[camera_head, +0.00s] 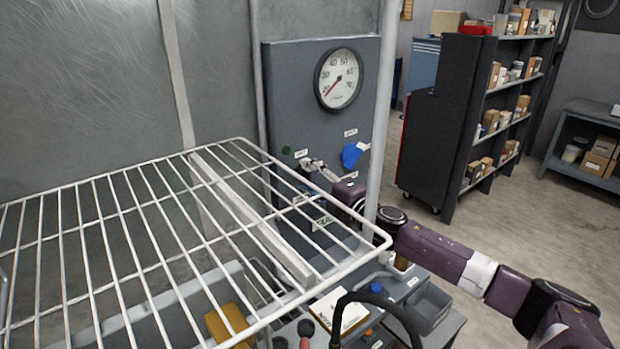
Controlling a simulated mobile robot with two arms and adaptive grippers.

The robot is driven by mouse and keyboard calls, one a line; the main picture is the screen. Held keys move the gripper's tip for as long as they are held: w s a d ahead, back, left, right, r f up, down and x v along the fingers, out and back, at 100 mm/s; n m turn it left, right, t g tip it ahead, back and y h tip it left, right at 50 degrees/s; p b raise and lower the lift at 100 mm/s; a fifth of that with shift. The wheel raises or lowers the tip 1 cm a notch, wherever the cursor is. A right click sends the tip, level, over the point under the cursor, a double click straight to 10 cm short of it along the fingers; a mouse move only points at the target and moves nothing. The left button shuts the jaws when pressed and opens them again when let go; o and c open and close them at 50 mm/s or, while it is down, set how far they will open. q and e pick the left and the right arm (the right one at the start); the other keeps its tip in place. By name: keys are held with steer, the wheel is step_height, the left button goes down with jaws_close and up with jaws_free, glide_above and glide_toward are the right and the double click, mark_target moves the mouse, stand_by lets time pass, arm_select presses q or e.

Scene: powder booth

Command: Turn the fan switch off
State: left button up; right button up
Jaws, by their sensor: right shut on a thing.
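A grey control panel (290,95) stands behind the wire rack, with a round gauge, a green button (286,150), a blue knob (352,155) and small white labels too small to read surely. My right gripper (314,166) reaches in from the right to the panel, between the green button and the blue knob. It is shut on a small part at the panel face, which seems to be the fan switch. The fingers hide most of that switch, and its position cannot be told. My left gripper is not in view.
A white wire rack (137,222) fills the left foreground, its corner close to my right arm. A pale post (382,100) stands just right of the panel. Shelving (450,120) stands behind open floor.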

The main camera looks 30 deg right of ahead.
steer(key=o, duration=1.2)
steer(key=shift+c, duration=0.2)
steer(key=s, duration=1.2)
steer(key=shift+d, duration=0.45)
steer(key=shift+f, duration=0.1)
